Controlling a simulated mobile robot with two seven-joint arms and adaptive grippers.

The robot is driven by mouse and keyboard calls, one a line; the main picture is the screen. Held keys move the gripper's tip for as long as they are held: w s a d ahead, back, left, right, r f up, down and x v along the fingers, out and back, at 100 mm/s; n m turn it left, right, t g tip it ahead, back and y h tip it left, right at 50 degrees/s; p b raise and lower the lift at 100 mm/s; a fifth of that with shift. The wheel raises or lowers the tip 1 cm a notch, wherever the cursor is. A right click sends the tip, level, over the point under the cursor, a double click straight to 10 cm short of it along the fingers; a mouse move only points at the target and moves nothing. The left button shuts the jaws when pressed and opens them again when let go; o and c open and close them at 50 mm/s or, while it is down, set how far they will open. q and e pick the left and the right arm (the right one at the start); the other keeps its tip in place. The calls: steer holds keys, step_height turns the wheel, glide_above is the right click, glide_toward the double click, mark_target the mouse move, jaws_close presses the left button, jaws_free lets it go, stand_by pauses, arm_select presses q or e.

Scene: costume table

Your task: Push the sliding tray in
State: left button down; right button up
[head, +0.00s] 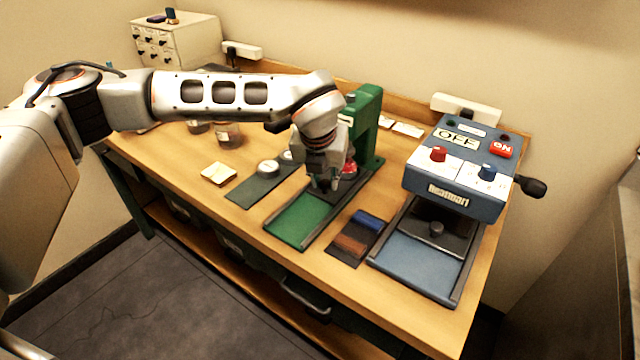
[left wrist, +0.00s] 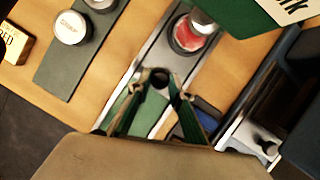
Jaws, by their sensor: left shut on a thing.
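A green press (head: 366,118) stands on the table with a green slide bed (head: 298,220) in front of it. Its grey sliding tray (left wrist: 164,57) carries a round red piece (left wrist: 187,36) close under the press head, and the piece also shows in the head view (head: 349,169). My left gripper (head: 335,186) points down over the tray. In the left wrist view its fingers (left wrist: 160,92) are shut on the tray's dark knob (left wrist: 160,76). In the head view the gripper hides the knob and part of the tray. My right gripper is not in view.
A blue machine (head: 462,165) with its own knobbed slide stands at the right. A mat with blue and brown pieces (head: 357,238) lies between. Left are a dark mat (head: 255,188) with round tins, a pale card (head: 218,173) and jars (head: 228,135).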

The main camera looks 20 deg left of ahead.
arm_select(q)
steer(key=shift+w+r, duration=0.2)
steer(key=shift+w, duration=0.05)
steer(key=c, duration=1.8)
jaws_free()
steer(key=shift+d, duration=0.1)
steer(key=shift+f, duration=0.15)
steer(key=v, duration=1.2)
